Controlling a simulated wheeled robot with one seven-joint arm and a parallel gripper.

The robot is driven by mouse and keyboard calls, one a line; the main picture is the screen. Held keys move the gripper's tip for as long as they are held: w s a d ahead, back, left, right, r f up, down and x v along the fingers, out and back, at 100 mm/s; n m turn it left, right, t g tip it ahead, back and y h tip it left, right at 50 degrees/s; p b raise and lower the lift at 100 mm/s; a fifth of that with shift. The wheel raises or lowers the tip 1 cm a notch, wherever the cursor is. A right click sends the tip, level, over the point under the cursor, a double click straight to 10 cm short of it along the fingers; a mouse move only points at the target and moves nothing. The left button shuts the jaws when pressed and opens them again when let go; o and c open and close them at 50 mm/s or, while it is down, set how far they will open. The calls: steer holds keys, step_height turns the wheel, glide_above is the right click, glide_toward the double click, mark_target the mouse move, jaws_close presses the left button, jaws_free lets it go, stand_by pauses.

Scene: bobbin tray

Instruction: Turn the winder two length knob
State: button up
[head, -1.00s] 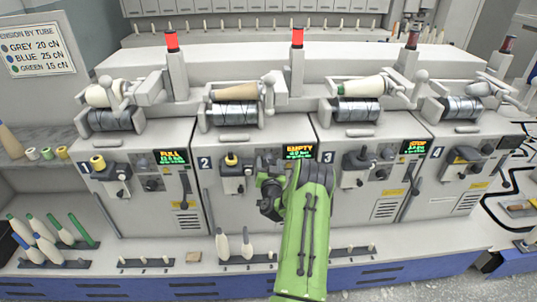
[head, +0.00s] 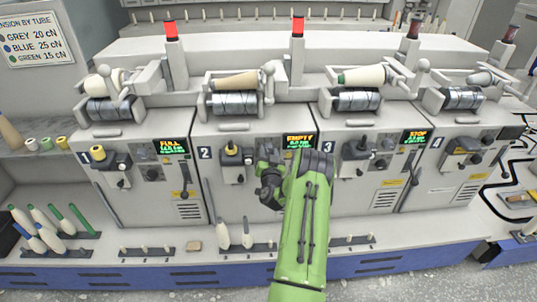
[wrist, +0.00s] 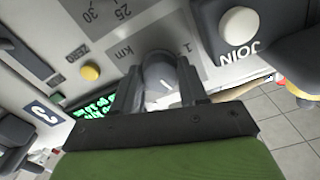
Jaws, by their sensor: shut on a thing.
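Winder two (head: 205,153) is the second unit from the left, with a lit display (head: 299,142) that reads EMPTY. My gripper (head: 266,168) is at its front panel, below and left of the display. In the wrist view the length knob (wrist: 159,73) is a grey round knob with a white mark, on a scale plate (wrist: 125,42) printed with 25, 30 and km. My gripper (wrist: 163,82) is shut on it, one finger on each side. In the head view my arm and gripper hide the knob.
A yellow ZERO button (wrist: 90,73) and a white JOIN button (wrist: 240,25) sit close to the knob. Winder two's bobbin holder (head: 232,152) is left of my gripper. Winder three's controls (head: 358,150) are to the right, past my arm.

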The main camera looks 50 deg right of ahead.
steer(key=m, duration=0.3)
steer(key=shift+m+b, duration=0.35)
steer(key=shift+m, duration=0.05)
steer(key=m, duration=0.3)
steer(key=shift+m, duration=0.3)
steer(key=m, duration=0.3)
steer(key=shift+m, duration=2.5)
steer(key=o, duration=1.1)
steer(key=shift+c, duration=0.2)
steer(key=shift+s, duration=0.15)
